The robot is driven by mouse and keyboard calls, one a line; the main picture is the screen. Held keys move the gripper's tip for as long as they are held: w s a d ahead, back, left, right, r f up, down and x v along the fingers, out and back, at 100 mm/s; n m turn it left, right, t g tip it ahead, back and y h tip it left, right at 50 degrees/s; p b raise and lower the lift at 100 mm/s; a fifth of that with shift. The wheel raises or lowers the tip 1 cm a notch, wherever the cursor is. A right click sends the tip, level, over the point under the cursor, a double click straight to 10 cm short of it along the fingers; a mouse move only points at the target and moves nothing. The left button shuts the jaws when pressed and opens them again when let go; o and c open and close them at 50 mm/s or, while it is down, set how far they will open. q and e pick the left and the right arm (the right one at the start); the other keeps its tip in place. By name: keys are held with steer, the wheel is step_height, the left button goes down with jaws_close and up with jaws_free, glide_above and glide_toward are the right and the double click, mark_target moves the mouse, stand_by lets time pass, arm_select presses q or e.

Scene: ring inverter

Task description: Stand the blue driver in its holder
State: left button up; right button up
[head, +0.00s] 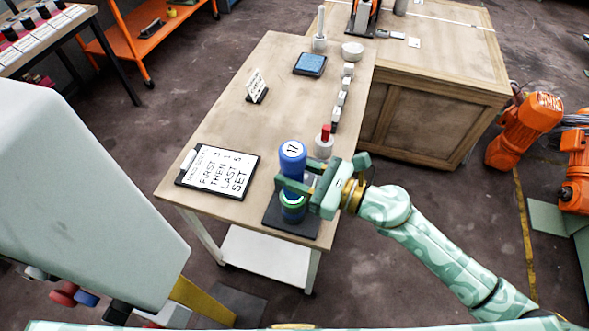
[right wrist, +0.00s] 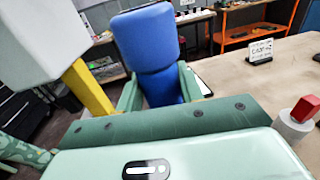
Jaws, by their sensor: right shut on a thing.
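The blue driver (head: 292,157) stands upright with a round top marked 17. My right gripper (head: 297,186) is shut around it from the right, and it also shows large and blue between the fingers in the right wrist view (right wrist: 148,50). Its lower end is at a green and blue round piece (head: 293,207) on a dark pad (head: 272,220); the fingers hide whether they touch. A low, empty-looking white round piece (head: 352,49) at the table's far end may be its holder; I cannot tell for sure.
A white holder with a red piece (head: 325,142) stands just behind the gripper. Several small white blocks (head: 342,96) run up the right edge.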

steer(key=o, duration=1.2)
steer(key=shift+f, duration=0.15)
steer(key=b+v, duration=0.3)
steer(key=v, duration=1.3)
steer(key=shift+d+b, duration=0.15)
steer(key=shift+b, duration=0.15)
